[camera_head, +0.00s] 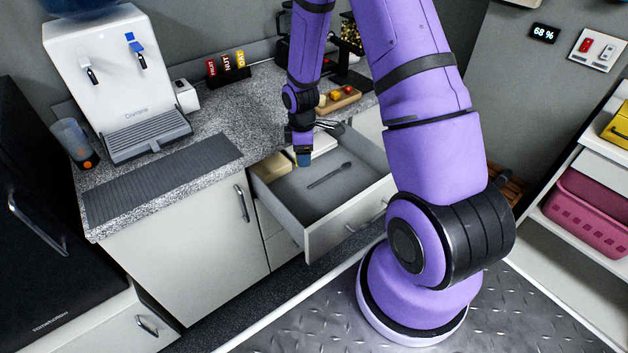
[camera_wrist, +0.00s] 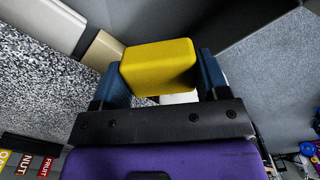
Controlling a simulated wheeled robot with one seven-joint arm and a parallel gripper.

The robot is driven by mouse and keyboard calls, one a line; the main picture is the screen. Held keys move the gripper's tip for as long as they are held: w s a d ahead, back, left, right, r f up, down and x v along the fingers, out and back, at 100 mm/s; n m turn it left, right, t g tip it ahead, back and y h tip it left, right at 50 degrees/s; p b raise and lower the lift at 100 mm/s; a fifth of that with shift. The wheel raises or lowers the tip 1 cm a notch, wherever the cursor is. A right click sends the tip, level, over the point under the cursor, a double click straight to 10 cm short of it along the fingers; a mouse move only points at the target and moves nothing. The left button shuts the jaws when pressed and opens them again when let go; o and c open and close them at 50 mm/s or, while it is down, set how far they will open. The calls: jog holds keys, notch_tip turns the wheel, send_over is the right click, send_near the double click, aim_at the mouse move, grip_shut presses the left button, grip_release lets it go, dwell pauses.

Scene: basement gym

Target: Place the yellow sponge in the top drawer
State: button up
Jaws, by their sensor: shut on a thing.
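The yellow sponge (camera_wrist: 158,66) is held between the two blue fingers of my gripper (camera_wrist: 161,80) in the wrist view. In the head view my gripper (camera_head: 303,158) points down over the back left part of the open top drawer (camera_head: 345,218). The sponge cannot be made out there, hidden by the fingers. Whether the sponge touches the drawer floor I cannot tell.
A dark utensil (camera_head: 330,175) lies on the drawer floor. A tan block (camera_head: 271,167) sits at the drawer's left, and a white object (camera_head: 322,143) is behind my gripper. The drawer's front middle is clear. The speckled counter (camera_head: 215,112) borders it.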

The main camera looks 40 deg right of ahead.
jog(key=s+d+f+n, duration=0.2)
jog(key=s+f+n, duration=0.1)
jog(key=s+n, duration=0.25)
jog(key=n, duration=0.1)
send_near(323, 213)
jog(key=shift+a+f, duration=0.1)
jog(key=shift+f, duration=3.2)
jog(key=o, duration=0.9)
jog(key=shift+f, duration=0.1)
